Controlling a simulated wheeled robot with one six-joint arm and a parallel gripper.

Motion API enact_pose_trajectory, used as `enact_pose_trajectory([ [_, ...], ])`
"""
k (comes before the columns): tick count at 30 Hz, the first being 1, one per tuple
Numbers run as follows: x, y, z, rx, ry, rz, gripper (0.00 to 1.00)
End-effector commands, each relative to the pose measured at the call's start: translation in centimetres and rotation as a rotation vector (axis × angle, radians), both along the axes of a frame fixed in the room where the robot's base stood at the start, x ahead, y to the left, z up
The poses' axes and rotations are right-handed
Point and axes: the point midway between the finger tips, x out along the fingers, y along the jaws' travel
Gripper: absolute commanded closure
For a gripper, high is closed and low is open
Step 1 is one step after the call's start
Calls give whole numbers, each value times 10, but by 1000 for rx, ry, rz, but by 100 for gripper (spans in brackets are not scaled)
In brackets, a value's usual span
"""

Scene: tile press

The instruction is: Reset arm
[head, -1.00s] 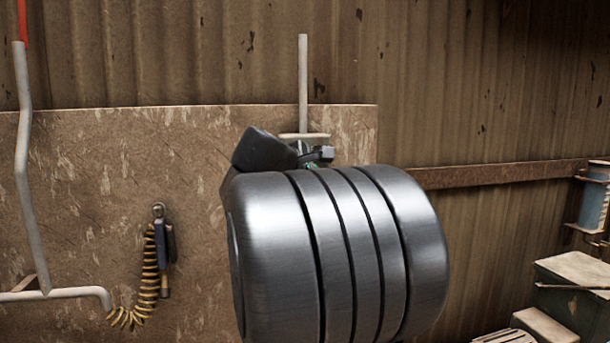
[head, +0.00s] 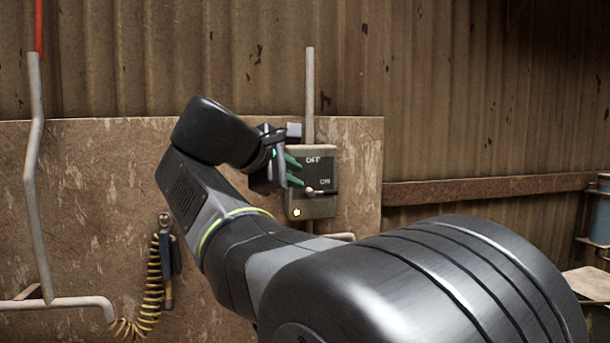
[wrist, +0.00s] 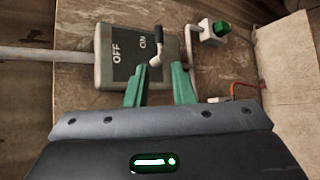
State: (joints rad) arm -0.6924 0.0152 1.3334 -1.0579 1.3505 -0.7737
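A grey-green switch box (head: 312,206) marked OFF and ON hangs on the wall board in the head view. It also shows in the wrist view (wrist: 108,72). Its small lever (head: 322,191) is at the ON marking; its dark handle (wrist: 157,41) is clear in the wrist view. My gripper (head: 294,171) is in front of the box, to the left of the lever in the head view. Its two green fingers (wrist: 160,78) are apart with nothing held between them. The lever lies just beyond the fingertips; whether they touch it I cannot tell.
A vertical pipe (head: 310,90) runs up from the box. A coiled yellow hose with a tool (head: 152,285) hangs at lower left, near a bent white pipe (head: 38,190). A green button box (wrist: 220,28) shows in the wrist view. Wooden rail (head: 480,187) at right.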

Motion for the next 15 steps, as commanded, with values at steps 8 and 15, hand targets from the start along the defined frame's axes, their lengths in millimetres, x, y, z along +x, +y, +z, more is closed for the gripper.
enact_pose_trajectory([
  [8,2,-1,-1,-1,0,-1,78],
  [15,21,-12,-10,-2,2,-4,78],
])
